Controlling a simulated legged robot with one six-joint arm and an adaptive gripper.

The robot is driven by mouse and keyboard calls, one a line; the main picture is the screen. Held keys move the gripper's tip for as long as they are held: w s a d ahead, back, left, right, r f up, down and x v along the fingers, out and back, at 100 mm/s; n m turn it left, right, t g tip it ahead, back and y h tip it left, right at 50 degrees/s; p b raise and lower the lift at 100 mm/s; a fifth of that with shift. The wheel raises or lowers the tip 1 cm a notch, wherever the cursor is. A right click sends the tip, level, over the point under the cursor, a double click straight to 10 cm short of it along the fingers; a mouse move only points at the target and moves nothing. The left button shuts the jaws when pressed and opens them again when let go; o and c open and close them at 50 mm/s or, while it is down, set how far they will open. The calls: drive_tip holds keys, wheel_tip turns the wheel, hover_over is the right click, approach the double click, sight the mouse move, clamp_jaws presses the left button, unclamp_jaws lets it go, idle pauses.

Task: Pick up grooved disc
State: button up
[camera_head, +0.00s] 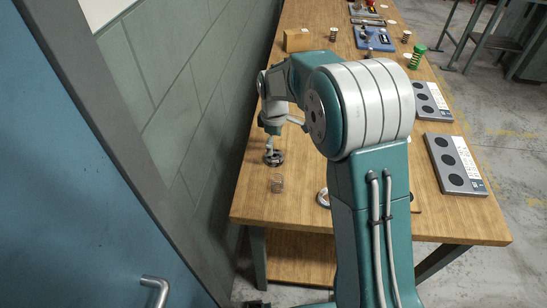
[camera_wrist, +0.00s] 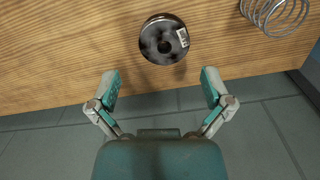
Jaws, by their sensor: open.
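A dark round disc with a centre hole and a small white label, which I take for the grooved disc (camera_wrist: 164,39), lies flat on the wooden table. It also shows in the head view (camera_head: 274,158), near the table's wall-side edge. My gripper (camera_wrist: 159,82) is open and empty, its two fingers apart on either side just short of the disc in the wrist view. In the head view my gripper (camera_head: 270,141) is over the disc and partly covers it. The disc's groove is not clear from above.
A wire coil (camera_head: 277,183) stands near the disc and shows at the upper right in the wrist view (camera_wrist: 275,12). A grey-green wall (camera_head: 190,90) runs close along the table (camera_head: 255,205). Grey trays with round recesses (camera_head: 455,165) lie at the right edge. A cardboard box (camera_head: 297,40) stands farther back.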

sight(274, 155)
drive_tip(key=f, duration=0.5)
drive_tip(key=shift+s, duration=0.2)
drive_tip(key=c, duration=1.2)
drive_tip(key=shift+r, duration=0.1)
drive_tip(key=shift+c, duration=0.2)
